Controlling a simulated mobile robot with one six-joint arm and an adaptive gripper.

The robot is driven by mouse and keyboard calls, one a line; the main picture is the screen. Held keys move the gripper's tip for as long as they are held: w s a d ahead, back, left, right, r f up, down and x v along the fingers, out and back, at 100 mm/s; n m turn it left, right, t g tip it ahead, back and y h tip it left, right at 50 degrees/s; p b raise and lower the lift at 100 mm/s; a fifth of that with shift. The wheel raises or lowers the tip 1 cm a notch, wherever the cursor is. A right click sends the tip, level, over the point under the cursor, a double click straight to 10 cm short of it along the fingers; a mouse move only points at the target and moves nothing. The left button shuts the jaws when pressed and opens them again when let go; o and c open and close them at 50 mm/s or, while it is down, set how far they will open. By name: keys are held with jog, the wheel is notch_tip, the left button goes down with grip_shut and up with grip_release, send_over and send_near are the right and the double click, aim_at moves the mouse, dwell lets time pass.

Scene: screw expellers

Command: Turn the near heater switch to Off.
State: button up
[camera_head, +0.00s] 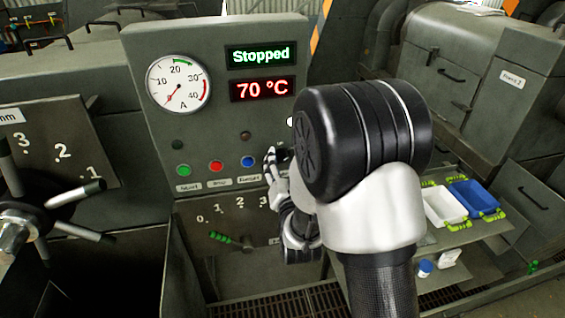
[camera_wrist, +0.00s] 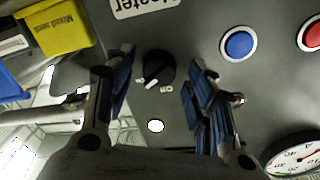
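The heater switch (camera_wrist: 158,68) is a round black knob on the grey panel in the wrist view, which shows the panel upside down. Its white pointer slants down-left; an "On" label sits below right and a partly covered label to the left. I cannot tell exactly which label it points at. My gripper (camera_wrist: 160,88) is open, with blue-padded fingers on either side of the knob and visible gaps. In the head view my gripper (camera_head: 274,165) is at the panel's lower right, partly behind my arm, and the knob is not clearly visible.
A white lamp (camera_wrist: 156,126) is lit beside the knob. A blue button (camera_wrist: 238,43) and a red button (camera_wrist: 311,34) are nearby. The panel displays read "Stopped" (camera_head: 259,56) and "70 °C" (camera_head: 262,89). A handwheel (camera_head: 40,215) stands left; trays (camera_head: 443,206) lie right.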

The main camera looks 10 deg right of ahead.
jog(key=c, duration=1)
jog(key=shift+o, duration=0.2)
jog(key=shift+n+b, duration=0.3)
jog(key=shift+b, duration=0.15)
jog(key=n+b, duration=0.1)
jog(key=b, duration=0.1)
jog(key=shift+w+f+n+b, duration=0.1)
jog(key=shift+f+n+b, duration=0.05)
jog(key=shift+n+b, duration=0.2)
jog(key=n+b, duration=0.3)
jog(key=b, duration=0.2)
jog(key=shift+n+t, duration=0.3)
jog(key=shift+n, duration=0.05)
jog(key=n+b, duration=0.3)
jog(key=shift+n+y+b, duration=0.3)
jog(key=shift+d+n+b, duration=0.1)
jog(key=shift+n+b, duration=1.1)
jog(key=shift+n, duration=0.1)
jog(key=shift+r, duration=0.2)
